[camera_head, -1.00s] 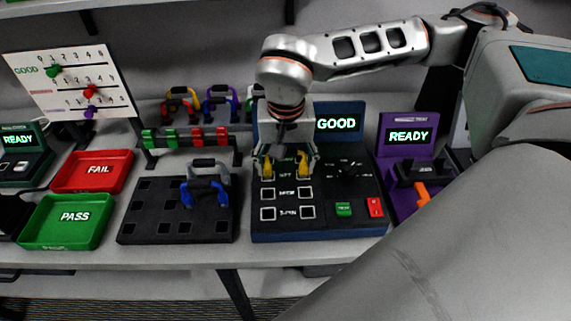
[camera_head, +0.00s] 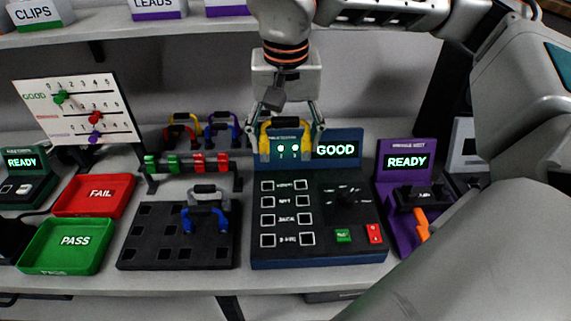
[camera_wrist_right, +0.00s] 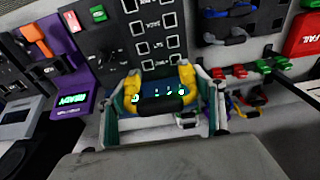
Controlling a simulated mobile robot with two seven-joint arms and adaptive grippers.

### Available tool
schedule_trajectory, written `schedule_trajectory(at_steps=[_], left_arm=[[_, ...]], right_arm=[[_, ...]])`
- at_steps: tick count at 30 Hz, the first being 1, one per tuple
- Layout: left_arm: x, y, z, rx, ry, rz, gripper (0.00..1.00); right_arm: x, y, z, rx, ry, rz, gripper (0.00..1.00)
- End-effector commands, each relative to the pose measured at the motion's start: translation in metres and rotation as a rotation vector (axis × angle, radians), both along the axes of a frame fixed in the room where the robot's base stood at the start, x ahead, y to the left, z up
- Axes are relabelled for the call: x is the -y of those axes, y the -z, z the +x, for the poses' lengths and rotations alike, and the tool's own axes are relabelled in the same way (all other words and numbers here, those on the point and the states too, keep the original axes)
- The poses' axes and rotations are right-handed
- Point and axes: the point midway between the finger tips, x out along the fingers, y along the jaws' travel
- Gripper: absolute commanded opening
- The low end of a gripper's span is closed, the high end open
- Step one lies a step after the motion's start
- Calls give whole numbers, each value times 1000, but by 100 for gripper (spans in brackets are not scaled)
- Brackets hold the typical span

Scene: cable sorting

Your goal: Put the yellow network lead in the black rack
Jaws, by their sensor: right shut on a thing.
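The yellow network lead (camera_head: 265,148) is a handle-shaped piece with yellow ends and a dark middle. My right gripper (camera_head: 286,128) is shut on it and holds it up in front of the tester's upper screen. In the right wrist view the lead (camera_wrist_right: 189,77) spans between the two fingers of my right gripper (camera_wrist_right: 162,92). The black rack (camera_head: 144,252) is a low block with square holes, left of the tester. A blue lead (camera_head: 190,222) and a grey lead (camera_head: 207,190) stand in its right half. My left gripper is not in view.
The tester (camera_head: 320,253) shows GOOD. A purple station (camera_head: 392,215) stands at right. Green PASS (camera_head: 62,268) and red FAIL (camera_head: 75,208) trays lie at left. A bar with green and red clips (camera_head: 197,162) stands behind the rack. The rack's left holes are free.

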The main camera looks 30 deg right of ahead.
Motion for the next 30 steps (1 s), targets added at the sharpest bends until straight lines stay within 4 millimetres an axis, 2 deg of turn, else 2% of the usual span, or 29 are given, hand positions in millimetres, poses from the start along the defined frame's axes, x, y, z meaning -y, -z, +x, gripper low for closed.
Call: schedule_trajectory(at_steps=[1, 3, 9, 30], left_arm=[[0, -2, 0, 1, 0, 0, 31], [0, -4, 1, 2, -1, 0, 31], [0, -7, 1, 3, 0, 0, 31], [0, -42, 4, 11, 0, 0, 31]], right_arm=[[0, -14, 1, 5, 2, 0, 46], [0, -26, 1, 4, 0, 0, 46], [0, -48, 0, 1, 0, -1, 46], [0, -78, 0, -1, -1, -1, 46]])
